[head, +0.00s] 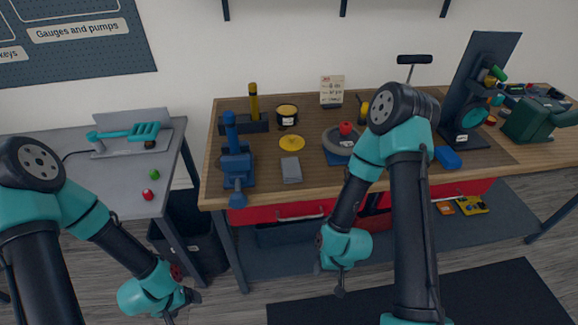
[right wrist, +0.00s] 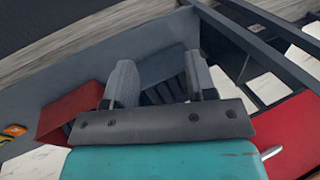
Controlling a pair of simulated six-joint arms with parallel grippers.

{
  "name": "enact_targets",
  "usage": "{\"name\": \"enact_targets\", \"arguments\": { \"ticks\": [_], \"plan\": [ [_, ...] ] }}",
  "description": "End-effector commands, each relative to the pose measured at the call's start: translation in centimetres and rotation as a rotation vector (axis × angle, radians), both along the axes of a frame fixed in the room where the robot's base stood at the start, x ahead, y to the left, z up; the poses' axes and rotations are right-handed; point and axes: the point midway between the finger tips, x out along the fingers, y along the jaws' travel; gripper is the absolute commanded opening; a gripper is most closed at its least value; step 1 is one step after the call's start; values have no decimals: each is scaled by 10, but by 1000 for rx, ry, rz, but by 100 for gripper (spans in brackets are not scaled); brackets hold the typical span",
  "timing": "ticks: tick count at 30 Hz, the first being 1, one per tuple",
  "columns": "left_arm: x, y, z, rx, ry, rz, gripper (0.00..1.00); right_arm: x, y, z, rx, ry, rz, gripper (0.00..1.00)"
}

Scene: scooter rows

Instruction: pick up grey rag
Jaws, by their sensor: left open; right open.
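A grey rag (head: 291,169), a small flat folded rectangle, lies near the front edge of the wooden workbench (head: 215,180) in the head view. My right gripper (head: 330,282) hangs low in front of the bench, below its top and apart from the rag. In the right wrist view its two fingers (right wrist: 162,88) are spread with nothing between them. My left gripper (head: 175,305) is low at the bottom left, open, in front of the gap between the two tables. The rag does not show in the right wrist view.
A blue vise (head: 236,165) stands left of the rag, and a yellow disc (head: 291,143) lies behind it. A round grey tool with a red knob (head: 345,128) is to the right. A red drawer (head: 278,211) is under the benchtop. A grey side table (head: 120,180) stands left.

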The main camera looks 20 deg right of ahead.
Motion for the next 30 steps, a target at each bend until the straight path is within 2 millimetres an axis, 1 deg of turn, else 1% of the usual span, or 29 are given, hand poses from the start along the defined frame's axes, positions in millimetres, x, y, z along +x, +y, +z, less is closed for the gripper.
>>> {"name": "enact_targets", "arguments": {
  "ticks": [13,27,28,30],
  "plan": [
    [0,0,0,0,0,0,82,0,0,0,0,0,0,52],
    [0,0,0,0,0,0,82,0,0,0,0,0,0,97],
    [0,0,0,0,0,0,82,0,0,0,0,0,0,99],
    [0,0,0,0,0,0,82,0,0,0,0,0,0,99]
  ]
}}
